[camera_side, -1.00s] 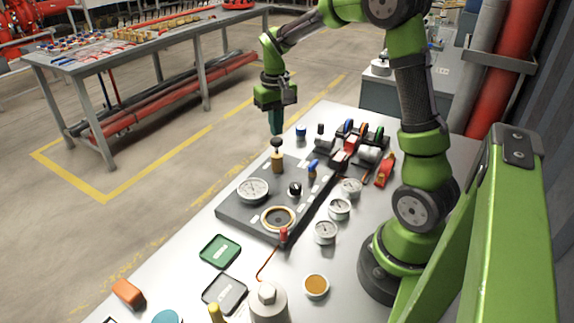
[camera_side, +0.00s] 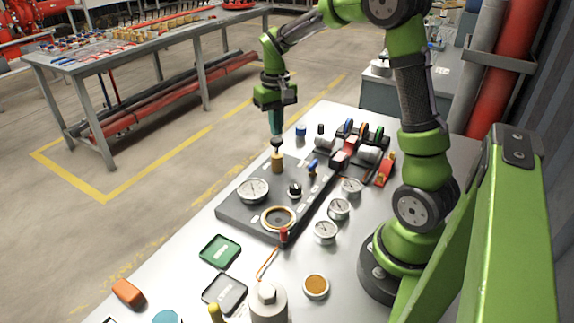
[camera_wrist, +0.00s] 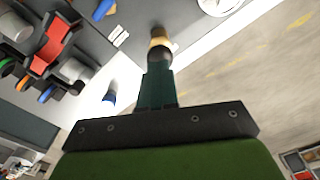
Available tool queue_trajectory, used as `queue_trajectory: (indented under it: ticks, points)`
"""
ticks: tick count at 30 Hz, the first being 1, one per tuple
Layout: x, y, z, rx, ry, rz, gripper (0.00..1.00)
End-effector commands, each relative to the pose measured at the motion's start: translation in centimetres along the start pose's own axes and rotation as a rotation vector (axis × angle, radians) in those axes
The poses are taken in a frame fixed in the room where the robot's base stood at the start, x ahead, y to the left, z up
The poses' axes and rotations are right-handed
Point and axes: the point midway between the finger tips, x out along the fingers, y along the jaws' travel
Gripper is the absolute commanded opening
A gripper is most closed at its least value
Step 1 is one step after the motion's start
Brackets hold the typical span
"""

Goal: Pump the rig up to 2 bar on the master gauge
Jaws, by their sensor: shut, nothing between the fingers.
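The pump rig is a dark grey plate (camera_side: 237,213) on the white bench. Its pump plunger (camera_side: 277,160) is a brass post with a dark round knob at the far left corner. The master gauge (camera_side: 252,189) is the large white dial on the plate; its needle is too small to read. My gripper (camera_side: 277,134) is shut and points down directly above the plunger knob, at or very near its top. In the wrist view the closed fingers (camera_wrist: 157,90) cover part of the dark knob and brass post (camera_wrist: 160,42); contact cannot be told for sure.
A black knob (camera_side: 295,189), a blue-handled valve (camera_side: 313,167) and a round brass-rimmed port (camera_side: 278,219) sit on the plate. Several small gauges (camera_side: 339,208) stand to its right. A blue cap (camera_side: 301,131) stands near my gripper. Green (camera_side: 220,250) and grey (camera_side: 225,293) trays lie in front.

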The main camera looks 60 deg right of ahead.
Motion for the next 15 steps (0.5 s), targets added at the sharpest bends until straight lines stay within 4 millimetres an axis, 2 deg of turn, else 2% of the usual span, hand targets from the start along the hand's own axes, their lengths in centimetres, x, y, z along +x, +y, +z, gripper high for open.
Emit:
queue_trajectory:
  ticks: [8, 15]
  points:
    - [0.03, 0.00, 0.00, 0.000, 0.000, 0.000, 0.00]
    - [0.83, -0.01, 0.02, 0.001, -0.002, 0.000, 0.00]
